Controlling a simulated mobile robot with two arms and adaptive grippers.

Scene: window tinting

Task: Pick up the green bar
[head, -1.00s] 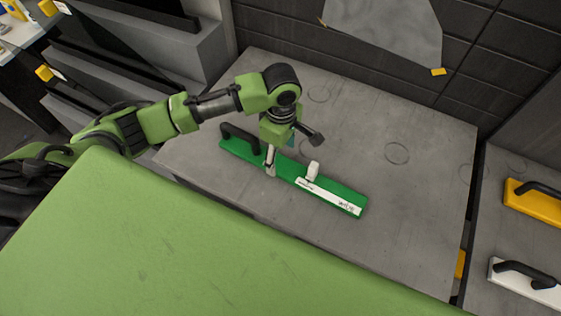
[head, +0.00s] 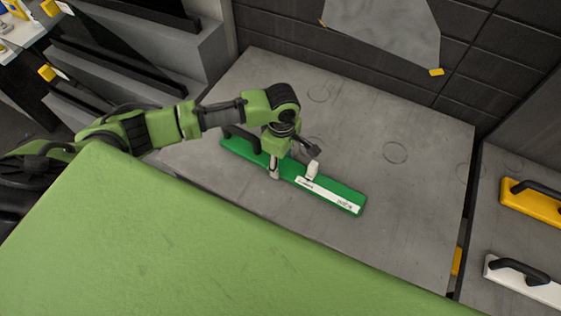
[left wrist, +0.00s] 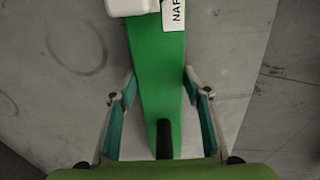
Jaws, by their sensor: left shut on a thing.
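The green bar (head: 335,188) lies flat on the grey table, with a black handle at its left end, a white label along its front and a small white block (head: 312,170) on it. My left gripper (head: 290,163) is over the bar between the black handle and the white block, shut on the bar. In the left wrist view, the bar (left wrist: 157,65) runs between the two fingers, with the white block at the top edge. The arm partly hides the black handle in the head view. My right gripper is not in view.
The grey table (head: 400,215) is clear to the right of the bar. A yellow tool (head: 535,205) and a white tool (head: 530,285), both black-handled, lie on a separate surface at right. A dark panelled wall (head: 290,30) stands behind.

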